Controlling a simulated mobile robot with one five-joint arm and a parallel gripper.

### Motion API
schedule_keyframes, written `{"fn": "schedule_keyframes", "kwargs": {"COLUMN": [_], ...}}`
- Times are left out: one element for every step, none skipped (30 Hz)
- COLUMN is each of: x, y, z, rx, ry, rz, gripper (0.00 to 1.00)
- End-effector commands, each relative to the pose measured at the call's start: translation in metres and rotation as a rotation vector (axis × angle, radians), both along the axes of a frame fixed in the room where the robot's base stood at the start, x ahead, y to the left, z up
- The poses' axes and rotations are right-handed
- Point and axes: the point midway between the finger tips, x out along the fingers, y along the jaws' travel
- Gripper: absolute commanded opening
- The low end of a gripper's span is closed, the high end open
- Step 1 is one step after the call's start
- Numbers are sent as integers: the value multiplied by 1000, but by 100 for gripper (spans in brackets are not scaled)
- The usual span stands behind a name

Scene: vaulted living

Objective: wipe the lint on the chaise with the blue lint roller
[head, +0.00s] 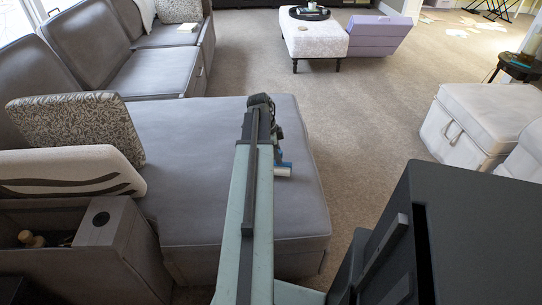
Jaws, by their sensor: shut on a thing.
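The grey chaise (190,200) fills the middle left of the head view, with a smooth flat top. My arm reaches out over it. My gripper (274,135) is at the far end of the arm, above the right part of the chaise top. It is shut on the blue lint roller (283,168), whose pale roll shows just right of the arm. I cannot tell whether the roll touches the chaise. My arm hides part of the chaise and most of the roller's handle. I cannot make out any lint at this size.
A patterned cushion (75,125) and a white cushion (70,172) lean at the chaise's left. A storage console (110,222) stands front left. A white ottoman (480,118) stands right. A patterned ottoman (315,42) and purple box (378,36) are farther back. Carpet (370,130) between is clear.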

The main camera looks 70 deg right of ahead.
Motion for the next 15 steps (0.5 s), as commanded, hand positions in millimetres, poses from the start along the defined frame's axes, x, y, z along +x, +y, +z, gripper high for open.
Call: {"fn": "schedule_keyframes", "kwargs": {"x": [-4,-5,-6,-6,-6,-6,-5,-5,-4,-3,-2,-1,0,0,0], "y": [-2,-2,-2,-2,-2,-3,-4,-5,-8,-10,-12,-15,-17,-17,-18], "z": [1,1,1,0,0,0,0,0,-1,-2,-2,-3,-3,-3,-3], "rx": [-1,0,0,0,0,0,0,0,0,0,0,0,0,0,0], "ry": [0,0,0,0,0,0,0,0,0,0,0,0,0,0,-1], "rz": [-2,-1,-1,0,0,0,0,0,0,0,0,0,0,0,0], "gripper": [0,0,0,0,0,0,0,0,0,0,0,0,0,0,0]}}
